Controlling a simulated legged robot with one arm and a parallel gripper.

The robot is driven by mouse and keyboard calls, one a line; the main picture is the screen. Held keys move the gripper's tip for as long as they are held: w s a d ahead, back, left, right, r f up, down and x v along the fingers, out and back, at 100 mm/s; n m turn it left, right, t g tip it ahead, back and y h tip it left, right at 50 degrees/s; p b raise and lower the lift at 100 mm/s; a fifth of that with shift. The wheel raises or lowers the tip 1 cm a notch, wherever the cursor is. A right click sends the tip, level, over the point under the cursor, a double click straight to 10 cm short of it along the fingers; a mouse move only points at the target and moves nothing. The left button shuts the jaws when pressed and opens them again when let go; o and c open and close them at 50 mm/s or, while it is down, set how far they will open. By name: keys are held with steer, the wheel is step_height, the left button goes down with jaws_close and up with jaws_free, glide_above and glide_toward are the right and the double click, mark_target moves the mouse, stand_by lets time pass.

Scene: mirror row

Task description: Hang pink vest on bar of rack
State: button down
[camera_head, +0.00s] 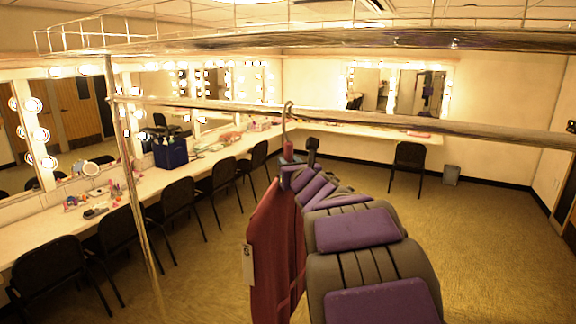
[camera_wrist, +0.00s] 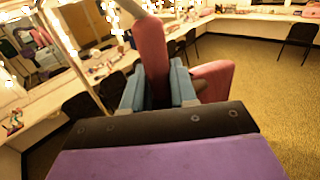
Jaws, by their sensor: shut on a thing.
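The pink vest (camera_head: 275,245), dark pink here with a white tag at its left edge, hangs below my gripper in the head view. My gripper (camera_head: 289,170) is shut on the pink neck of its hanger, just under the metal hook (camera_head: 289,108). The rack's bar (camera_head: 400,122) crosses the head view, and the hook overlaps it at bar height. I cannot tell whether the hook is around the bar or in front of it. In the wrist view, the blue-grey fingers of my gripper (camera_wrist: 158,92) stand either side of the pink neck (camera_wrist: 152,50).
The rack's upper shelf (camera_head: 330,40) runs above the bar, and its thin left post (camera_head: 135,190) reaches down. A long counter (camera_head: 60,230) with lit mirrors and several black chairs (camera_head: 178,200) lines the left. Carpet (camera_head: 490,240) is clear at right.

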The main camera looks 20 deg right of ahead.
steer(key=shift+d, duration=0.35)
steer(key=c, duration=1.1)
jaws_free()
steer(key=o, duration=0.3)
steer(key=shift+a, duration=0.2)
steer(key=o, duration=0.5)
steer(key=shift+d, duration=0.1)
steer(key=shift+s, duration=0.1)
steer(key=shift+s+a+b, duration=0.2)
steer(key=shift+s+a, duration=0.05)
steer(key=shift+s, duration=1.7)
steer(key=shift+s+a+b, duration=0.15)
steer(key=shift+s+a, duration=0.15)
steer(key=shift+s, duration=1.7)
steer(key=shift+s+a+b, duration=0.2)
steer(key=shift+s+a, duration=0.05)
steer(key=shift+s, duration=1.7)
